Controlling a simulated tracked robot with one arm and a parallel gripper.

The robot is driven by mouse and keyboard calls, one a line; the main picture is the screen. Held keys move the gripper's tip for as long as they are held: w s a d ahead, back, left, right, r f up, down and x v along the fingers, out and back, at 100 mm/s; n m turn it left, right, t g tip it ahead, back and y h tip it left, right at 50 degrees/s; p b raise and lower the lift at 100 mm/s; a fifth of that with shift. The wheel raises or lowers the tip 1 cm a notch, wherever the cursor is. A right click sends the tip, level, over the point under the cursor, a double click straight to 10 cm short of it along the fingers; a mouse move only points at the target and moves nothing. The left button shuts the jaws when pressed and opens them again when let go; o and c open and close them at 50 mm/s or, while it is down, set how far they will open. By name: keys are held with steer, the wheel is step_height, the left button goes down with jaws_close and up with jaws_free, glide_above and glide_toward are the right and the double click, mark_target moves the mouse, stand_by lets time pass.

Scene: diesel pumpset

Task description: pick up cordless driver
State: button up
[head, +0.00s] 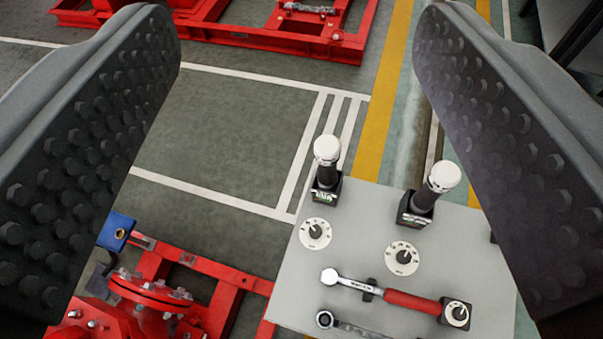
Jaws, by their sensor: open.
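My gripper (295,25) is open and empty, with its two dark studded jaws wide apart at the left and right of the view. No thing in view is plainly a cordless driver. Two upright things with white round tops, dark bodies and black block bases stand on a grey worktop; one is at the left (326,178) and one at the right (424,204). I cannot tell whether either is the driver. Both lie in the space seen between the jaws, apart from them. The right jaw hides part of the worktop.
The grey worktop (290,295) also holds a red-handled wrench (400,297), a ratchet wrench (345,325) and round dials (315,234). Red pump machinery (150,295) is at lower left, and a red frame (270,40) is at the top. Green floor (225,130) between them is clear.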

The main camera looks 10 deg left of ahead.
steer(key=w+a+f+m+g+y+b, duration=0.1)
steer(key=w+f+m+g+y+b, duration=0.3)
steer(key=f, duration=1)
steer(key=m+t+y+b, duration=0.1)
steer(key=m+b, duration=0.2)
steer(key=m, duration=1.6)
glide_toward(324, 135)
steer(key=s+a, duration=0.3)
steer(key=s, duration=0.2)
steer(key=w+d+f+m+b, duration=0.15)
steer(key=d+f+m, duration=0.25)
steer(key=f+m, duration=0.4)
steer(key=shift+t+h, duration=0.3)
steer(key=shift+h, duration=0.1)
steer(key=b+x, duration=0.1)
steer(key=x, duration=0.6)
steer(key=shift+w+a+f, duration=0.1)
steer(key=shift+a, duration=0.1)
steer(key=shift+b+x, duration=0.6)
steer(key=shift+x, duration=2.55)
steer(key=shift+a+r, duration=0.1)
steer(key=shift+r, duration=0.15)
jaws_close()
steer(key=shift+r+p, duration=2.65)
steer(key=shift+r, duration=2.35)
